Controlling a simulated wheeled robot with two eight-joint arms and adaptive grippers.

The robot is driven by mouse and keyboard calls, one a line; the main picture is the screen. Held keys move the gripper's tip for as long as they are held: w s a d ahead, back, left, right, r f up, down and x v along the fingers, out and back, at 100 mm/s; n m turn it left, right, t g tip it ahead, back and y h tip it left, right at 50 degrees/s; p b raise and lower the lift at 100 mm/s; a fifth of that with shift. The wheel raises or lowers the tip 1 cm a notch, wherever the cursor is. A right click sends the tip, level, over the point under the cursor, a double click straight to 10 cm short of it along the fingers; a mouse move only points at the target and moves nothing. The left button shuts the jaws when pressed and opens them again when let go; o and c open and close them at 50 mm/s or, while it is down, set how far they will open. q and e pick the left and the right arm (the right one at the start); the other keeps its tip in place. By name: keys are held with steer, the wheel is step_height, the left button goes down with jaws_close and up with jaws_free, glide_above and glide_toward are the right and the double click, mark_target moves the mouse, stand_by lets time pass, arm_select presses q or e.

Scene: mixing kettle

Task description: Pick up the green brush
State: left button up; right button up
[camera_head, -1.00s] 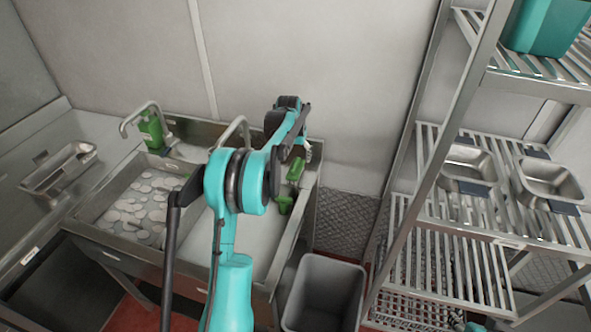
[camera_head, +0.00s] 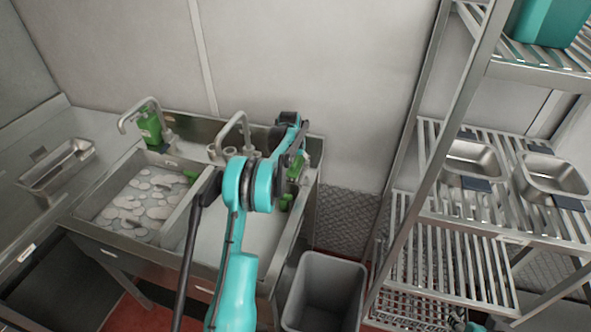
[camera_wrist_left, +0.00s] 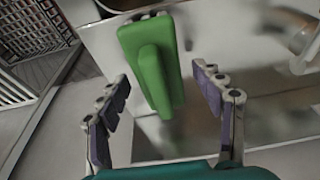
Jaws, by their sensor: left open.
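The green brush (camera_wrist_left: 152,62) shows in the left wrist view as a green block with a raised part, against a pale metal surface. My left gripper (camera_wrist_left: 165,84) is open, with one purple-padded finger on each side of the brush and visible gaps between. In the head view, green parts by the right rim of the sink (camera_head: 293,170) show beside my left arm; I cannot tell whether they are one object. The left gripper itself is mostly hidden behind my arm there.
The double sink (camera_head: 110,245) has a left basin with foamy water. A green bottle (camera_head: 150,127) stands behind it, near two faucets. A grey bin (camera_head: 325,290) stands front right of the sink. A metal rack (camera_head: 440,260) with steel pans (camera_head: 555,180) stands at right.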

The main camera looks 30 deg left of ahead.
mark_target(297, 159)
arm_select(q)
steer(key=shift+s+r, duration=0.1)
steer(key=shift+r, duration=0.05)
steer(key=c, duration=1.4)
step_height(297, 159, up, 5)
steer(key=shift+d+f+p, duration=0.1)
steer(key=shift+f+p, duration=0.1)
steer(key=shift+p, duration=0.5)
steer(key=d+r, duration=0.2)
steer(key=d, duration=0.2)
steer(key=d+r+p, duration=0.1)
steer(key=d+r, duration=0.1)
steer(key=d, duration=0.1)
steer(key=d+r, duration=0.2)
steer(key=d, duration=0.2)
steer(key=shift+d+r+p, duration=0.2)
steer(key=shift+d+p, duration=0.1)
steer(key=shift+p, duration=0.1)
